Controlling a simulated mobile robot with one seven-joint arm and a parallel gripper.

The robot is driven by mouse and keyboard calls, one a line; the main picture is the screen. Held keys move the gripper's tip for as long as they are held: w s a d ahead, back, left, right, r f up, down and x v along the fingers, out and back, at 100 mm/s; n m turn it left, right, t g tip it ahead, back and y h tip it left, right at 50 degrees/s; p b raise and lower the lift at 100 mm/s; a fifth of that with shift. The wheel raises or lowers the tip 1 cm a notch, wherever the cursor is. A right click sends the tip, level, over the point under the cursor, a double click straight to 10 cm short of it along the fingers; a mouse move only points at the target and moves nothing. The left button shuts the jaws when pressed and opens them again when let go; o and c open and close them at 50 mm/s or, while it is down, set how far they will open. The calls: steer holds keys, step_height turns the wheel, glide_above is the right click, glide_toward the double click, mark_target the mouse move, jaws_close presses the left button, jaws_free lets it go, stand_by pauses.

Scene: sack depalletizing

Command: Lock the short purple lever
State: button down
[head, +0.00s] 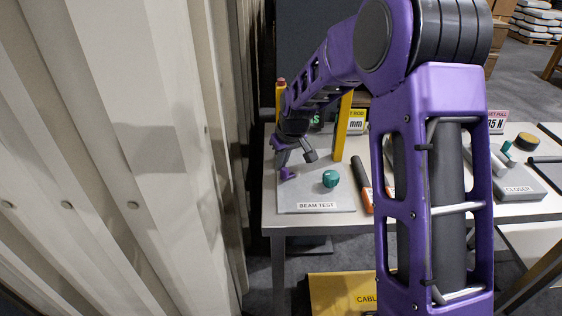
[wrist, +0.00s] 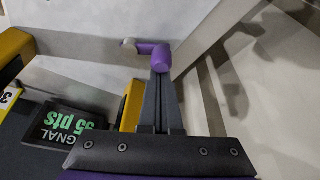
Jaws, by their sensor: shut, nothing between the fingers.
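The short purple lever (head: 287,174) is on the left part of the grey plate labelled BEAM TEST (head: 310,195). In the wrist view the purple lever (wrist: 163,56) has a thick rounded end and a thin bar running left to a pale round piece. My gripper (wrist: 158,76) is shut and empty, with its fingertips right at the lever's thick end. I cannot tell whether they touch it. In the head view my gripper (head: 283,164) points down just above the lever, and my arm hides part of the bench.
A teal knob (head: 330,178) stands right of the lever. Yellow posts (head: 343,126) and a green-lettered display (wrist: 65,128) are close to my gripper. An orange-and-black tool (head: 362,186) lies further right. A ribbed pale wall (head: 130,150) runs along the left.

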mark_target(283, 181)
steer(key=n, duration=0.2)
steer(key=s+n+y, duration=0.1)
steer(key=d+n+g+p, duration=0.1)
steer(key=n, duration=0.1)
steer(key=shift+s+r+n, duration=0.1)
steer(key=shift+s+n, duration=0.2)
steer(key=shift+s, duration=0.1)
steer(key=n+p, duration=0.1)
steer(key=n, duration=0.1)
steer(key=s+d+n+g+y, duration=0.1)
steer(key=n, duration=0.1)
steer(key=shift+g+p, duration=0.3)
steer(key=shift+p, duration=0.05)
steer(key=shift+s+d, duration=0.1)
steer(key=shift+d, duration=0.1)
